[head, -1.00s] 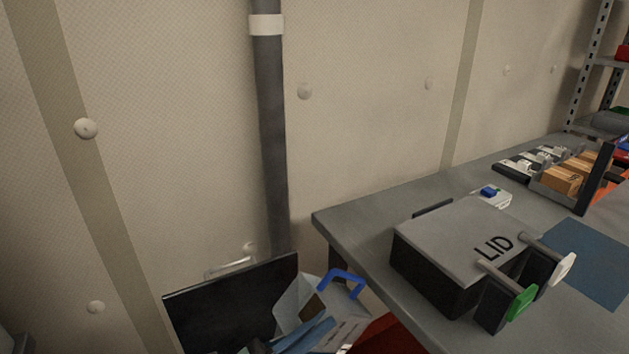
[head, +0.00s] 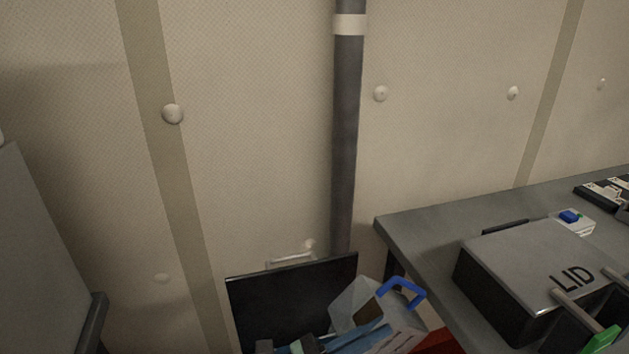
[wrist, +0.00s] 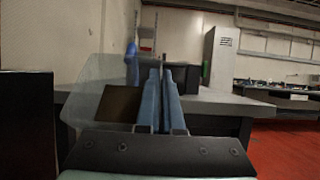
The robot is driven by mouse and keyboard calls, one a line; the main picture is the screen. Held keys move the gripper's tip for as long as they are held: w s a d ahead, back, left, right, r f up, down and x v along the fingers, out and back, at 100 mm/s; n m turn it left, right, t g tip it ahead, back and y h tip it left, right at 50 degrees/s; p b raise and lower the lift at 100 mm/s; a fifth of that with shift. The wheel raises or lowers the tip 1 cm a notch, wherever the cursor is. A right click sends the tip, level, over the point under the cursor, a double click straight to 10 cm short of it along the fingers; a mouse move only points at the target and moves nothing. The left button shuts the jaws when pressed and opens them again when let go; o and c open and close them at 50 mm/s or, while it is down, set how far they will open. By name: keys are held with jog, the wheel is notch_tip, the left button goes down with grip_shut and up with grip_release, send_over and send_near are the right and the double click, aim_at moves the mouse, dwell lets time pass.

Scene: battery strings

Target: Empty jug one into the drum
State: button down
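A pale translucent jug (head: 352,303) with a blue handle (head: 402,289) on top shows at the bottom of the head view, tilted and in front of the table. In the wrist view the jug (wrist: 82,95) is close beside the left finger, with a brown patch inside its outline. My gripper (wrist: 163,80) has its blue fingers close together and looks shut on the jug; the exact contact is hidden. The blue fingers also show partly at the head view's bottom edge. I cannot read a number on the jug. I cannot make out a drum.
A grey table (head: 415,235) stands at right, bearing a dark box marked LID (head: 535,262). A black panel (head: 290,305) stands left of the jug. A grey slab (head: 40,260) is at far left. Red floor (wrist: 285,150) is open at right in the wrist view.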

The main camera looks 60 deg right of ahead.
jog(key=shift+a+r, duration=0.1)
jog(key=shift+w+a+r+g+h+b, duration=0.2)
jog(key=shift+w+r+g+h+b, duration=0.1)
jog(key=shift+g+h+b, duration=0.15)
jog(key=shift+h, duration=0.25)
dwell(0.9)
jog(key=shift+w+a+r+g+h+b, duration=0.15)
jog(key=shift+a+r+g+h+b, duration=0.1)
jog(key=shift+g+h+b, duration=0.2)
jog(key=shift+a, duration=0.1)
dwell(0.8)
jog(key=shift+w+a+r+g+h+b, duration=0.15)
jog(key=shift+w+a+g+h+b, duration=0.1)
jog(key=shift+g+h+b, duration=0.3)
dwell(0.6)
